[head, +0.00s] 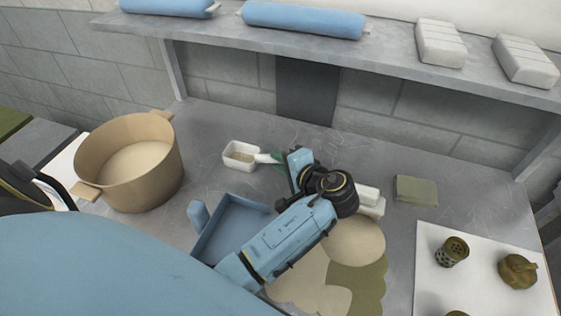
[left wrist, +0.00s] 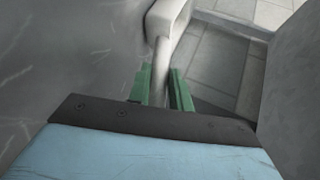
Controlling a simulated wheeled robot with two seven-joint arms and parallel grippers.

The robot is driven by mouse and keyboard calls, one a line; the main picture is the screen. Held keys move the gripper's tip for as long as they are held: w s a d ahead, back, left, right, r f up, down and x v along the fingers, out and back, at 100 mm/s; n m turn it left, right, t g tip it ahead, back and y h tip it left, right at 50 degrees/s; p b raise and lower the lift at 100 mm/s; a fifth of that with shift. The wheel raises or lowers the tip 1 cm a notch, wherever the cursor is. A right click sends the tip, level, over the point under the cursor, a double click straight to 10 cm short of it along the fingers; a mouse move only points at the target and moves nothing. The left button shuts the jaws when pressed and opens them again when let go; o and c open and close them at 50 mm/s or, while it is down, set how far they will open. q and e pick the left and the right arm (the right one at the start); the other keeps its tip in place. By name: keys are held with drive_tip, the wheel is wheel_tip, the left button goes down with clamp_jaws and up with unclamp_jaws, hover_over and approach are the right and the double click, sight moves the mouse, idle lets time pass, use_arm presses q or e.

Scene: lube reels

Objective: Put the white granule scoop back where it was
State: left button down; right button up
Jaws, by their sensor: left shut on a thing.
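The white granule scoop (head: 240,154) is near the back of the grey counter, left of my left gripper (head: 279,163), with some tan granules in its bowl. Its handle points right toward the gripper. In the left wrist view, the green fingers of my left gripper (left wrist: 162,92) are shut on the scoop's handle (left wrist: 161,62), and part of the white bowl (left wrist: 168,17) shows at the top. I cannot tell whether the scoop touches the counter. My right gripper is not in view.
A tan pot (head: 130,165) stands on the left and a blue tray (head: 235,222) in front. White blocks (head: 368,200), a grey-green block (head: 416,190) and a white board (head: 480,262) with small pots are on the right. A shelf (head: 330,58) overhangs the back.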

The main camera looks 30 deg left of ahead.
use_arm(q)
drive_tip(key=c, duration=1.3)
unclamp_jaws()
drive_tip(key=shift+d+r, duration=0.1)
drive_tip(key=shift+d, duration=0.05)
drive_tip(key=v, duration=1.1)
drive_tip(key=shift+s+d+r, duration=0.15)
drive_tip(key=shift+s+d, duration=0.05)
drive_tip(key=shift+d, duration=0.1)
